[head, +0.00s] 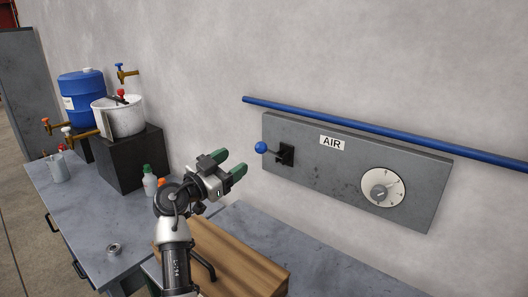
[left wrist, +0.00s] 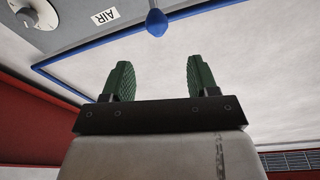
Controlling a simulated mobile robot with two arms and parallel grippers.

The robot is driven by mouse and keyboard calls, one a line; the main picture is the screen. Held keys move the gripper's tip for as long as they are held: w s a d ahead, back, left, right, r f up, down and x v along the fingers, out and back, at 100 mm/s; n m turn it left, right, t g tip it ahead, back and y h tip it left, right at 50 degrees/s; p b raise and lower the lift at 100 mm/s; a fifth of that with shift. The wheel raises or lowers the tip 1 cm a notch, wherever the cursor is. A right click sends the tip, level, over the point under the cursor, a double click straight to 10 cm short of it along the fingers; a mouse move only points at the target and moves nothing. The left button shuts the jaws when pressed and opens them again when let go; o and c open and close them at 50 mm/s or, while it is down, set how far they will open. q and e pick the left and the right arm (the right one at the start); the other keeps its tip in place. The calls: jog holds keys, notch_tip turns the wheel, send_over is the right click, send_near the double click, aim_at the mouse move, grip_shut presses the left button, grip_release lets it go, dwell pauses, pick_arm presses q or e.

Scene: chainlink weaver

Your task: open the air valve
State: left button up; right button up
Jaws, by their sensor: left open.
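The air valve lever has a blue ball knob (head: 261,147) on a short stem, coming out of a dark slot plate on a grey wall panel (head: 330,185) with an AIR label (head: 332,143). In the left wrist view the knob (left wrist: 156,22) shows at the top, beyond and between the fingertips in the picture. My left gripper (head: 241,163) is open and empty, with green fingers, just left of and slightly below the knob in the head view. It does not touch the knob. My right gripper is not in view.
A round white dial (head: 383,188) is on the panel's right. A blue pipe (head: 400,133) runs along the wall above the panel. A wooden box (head: 245,265) lies below my arm. A blue barrel (head: 82,88), a white pot (head: 122,118) and bottles stand at left.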

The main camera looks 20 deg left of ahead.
aim_at(264, 152)
pick_arm(q)
jog(key=w+d, duration=0.1)
jog(key=w, duration=0.2)
jog(key=w+d+g+p, duration=0.1)
jog(key=w+d, duration=0.1)
jog(key=w, duration=0.1)
jog(key=w+d+f+g+p, duration=0.1)
jog(key=w, duration=0.2)
jog(key=shift+w+d+n, duration=0.2)
jog(key=shift+d+n, duration=0.05)
jog(key=shift+n, duration=0.05)
jog(key=shift+w+d, duration=0.35)
jog(key=shift+w, duration=0.3)
jog(key=shift+f, duration=0.1)
grip_shut()
